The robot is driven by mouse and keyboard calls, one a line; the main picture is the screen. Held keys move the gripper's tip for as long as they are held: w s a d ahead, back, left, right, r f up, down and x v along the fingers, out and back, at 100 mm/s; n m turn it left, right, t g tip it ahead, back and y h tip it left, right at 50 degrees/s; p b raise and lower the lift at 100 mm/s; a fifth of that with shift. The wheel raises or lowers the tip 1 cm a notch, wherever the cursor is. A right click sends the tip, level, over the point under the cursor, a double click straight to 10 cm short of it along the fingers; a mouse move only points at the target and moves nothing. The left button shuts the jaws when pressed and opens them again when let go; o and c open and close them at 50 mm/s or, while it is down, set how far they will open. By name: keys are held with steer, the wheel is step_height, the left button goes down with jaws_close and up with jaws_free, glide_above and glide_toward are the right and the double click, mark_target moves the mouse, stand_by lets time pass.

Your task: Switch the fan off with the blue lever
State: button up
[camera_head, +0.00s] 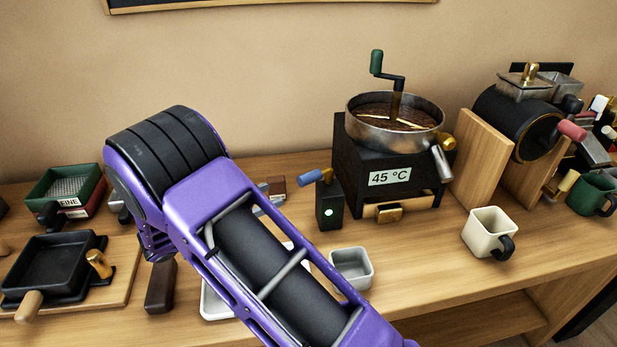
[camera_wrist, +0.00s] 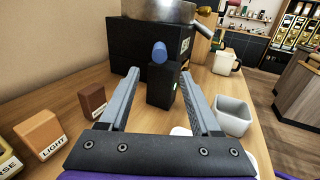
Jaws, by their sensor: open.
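The blue lever (camera_head: 316,177) sticks out to the left from the top of a small black switch box (camera_head: 330,207). A pale green lamp glows on the box's front. In the wrist view the lever (camera_wrist: 160,52) is seen end-on above the box, straight ahead between my fingers. My gripper (camera_wrist: 161,76) is open and empty, with its two grey fingers apart on either side of the line to the box. I see no contact with the lever. In the head view my purple arm hides most of the gripper. The fan itself is not clearly visible.
Right behind the box stands a black machine (camera_head: 352,160) marked 45 °C with a round metal pan (camera_head: 362,128) on top. A small grey cup (camera_head: 352,268) stands in front. A brown block (camera_wrist: 92,101) and an orange LIGHT block (camera_wrist: 38,130) lie left of my gripper.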

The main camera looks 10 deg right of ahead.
mark_target(309, 178)
steer(key=x, duration=1.2)
steer(key=shift+d, duration=0.2)
jaws_close()
stand_by(0.9)
